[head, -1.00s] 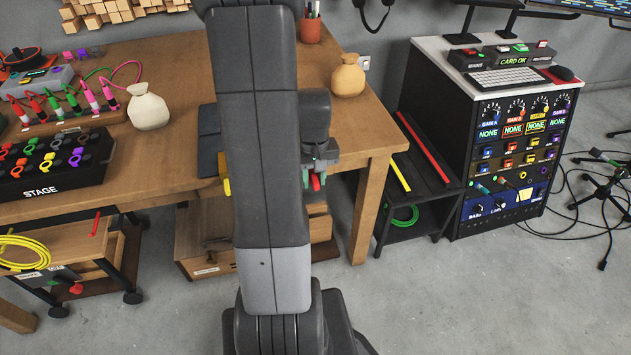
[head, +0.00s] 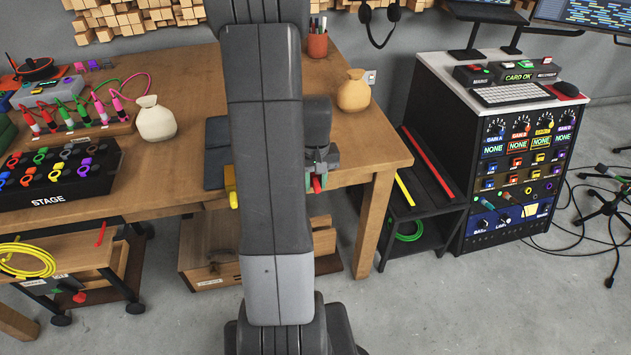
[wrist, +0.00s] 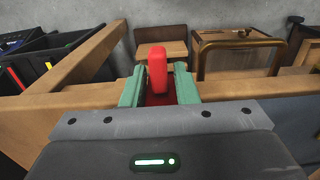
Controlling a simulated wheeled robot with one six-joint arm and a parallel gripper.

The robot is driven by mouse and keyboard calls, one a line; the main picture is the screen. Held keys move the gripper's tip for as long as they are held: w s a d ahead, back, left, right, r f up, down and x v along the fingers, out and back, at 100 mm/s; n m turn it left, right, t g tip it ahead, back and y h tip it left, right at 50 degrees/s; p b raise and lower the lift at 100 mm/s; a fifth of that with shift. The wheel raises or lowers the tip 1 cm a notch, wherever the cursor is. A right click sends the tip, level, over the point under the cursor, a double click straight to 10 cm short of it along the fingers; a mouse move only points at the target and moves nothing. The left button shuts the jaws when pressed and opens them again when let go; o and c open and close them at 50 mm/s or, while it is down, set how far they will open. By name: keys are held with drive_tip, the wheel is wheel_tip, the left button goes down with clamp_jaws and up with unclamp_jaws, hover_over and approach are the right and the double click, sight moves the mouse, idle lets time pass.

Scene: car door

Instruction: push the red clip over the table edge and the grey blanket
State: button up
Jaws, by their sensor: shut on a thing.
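The red clip (head: 316,184) is at the front edge of the wooden table (head: 372,160), between the jaws of my gripper (head: 320,177). In the wrist view the red clip (wrist: 157,72) stands upright between the two green fingers of my gripper (wrist: 159,92), which is shut on it. A dark grey flat cloth (head: 214,162), likely the grey blanket, lies on the table left of my arm. My arm hides much of it, and I cannot tell whether the clip touches it. A yellow clip (head: 231,186) sits at the cloth's front edge.
A tan sack (head: 353,92) stands behind my gripper, and a cream sack (head: 155,119) farther left. A black STAGE box (head: 58,180) is at the left. A low black shelf (head: 432,180) and control cabinet (head: 515,160) stand right. The table's right front corner is clear.

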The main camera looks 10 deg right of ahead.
drive_tip(key=o, duration=1.1)
drive_tip(key=shift+c, duration=0.2)
wheel_tip(320, 180, up, 14)
drive_tip(key=p, duration=0.2)
drive_tip(key=shift+f, duration=0.1)
wheel_tip(320, 180, down, 14)
drive_tip(key=shift+r+b, duration=0.1)
drive_tip(key=shift+b, duration=0.95)
drive_tip(key=shift+s, duration=0.55)
